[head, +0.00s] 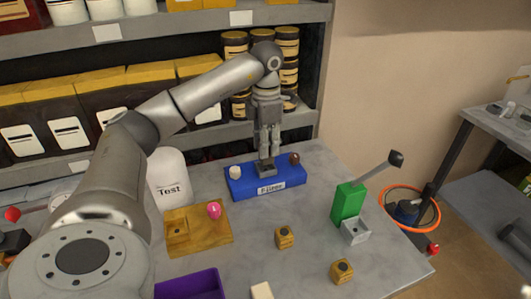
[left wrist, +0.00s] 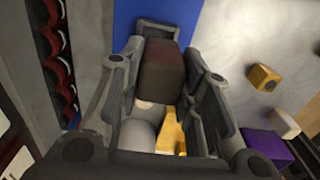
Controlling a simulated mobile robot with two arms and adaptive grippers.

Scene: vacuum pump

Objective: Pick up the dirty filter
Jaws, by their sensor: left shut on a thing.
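My left gripper (head: 266,155) points down over the blue stand (head: 235,190), which carries a label. In the left wrist view the gripper (left wrist: 163,75) is shut on a dark brown-red block (left wrist: 162,72), which looks like the dirty filter. The block sits between the two fingers, just at a grey square holder (left wrist: 157,30) on the blue stand. I cannot tell whether the block is still inside the holder or above it. In the head view the fingers hide most of it. My right gripper is not in view.
On the blue stand are a white knob (head: 235,172) and a brown knob (head: 295,158). A green lever device (head: 347,202) stands at right. Two small wooden cubes (head: 285,237) (head: 342,271), a wooden block with a pink knob (head: 195,235) and a purple box (head: 190,285) lie in front.

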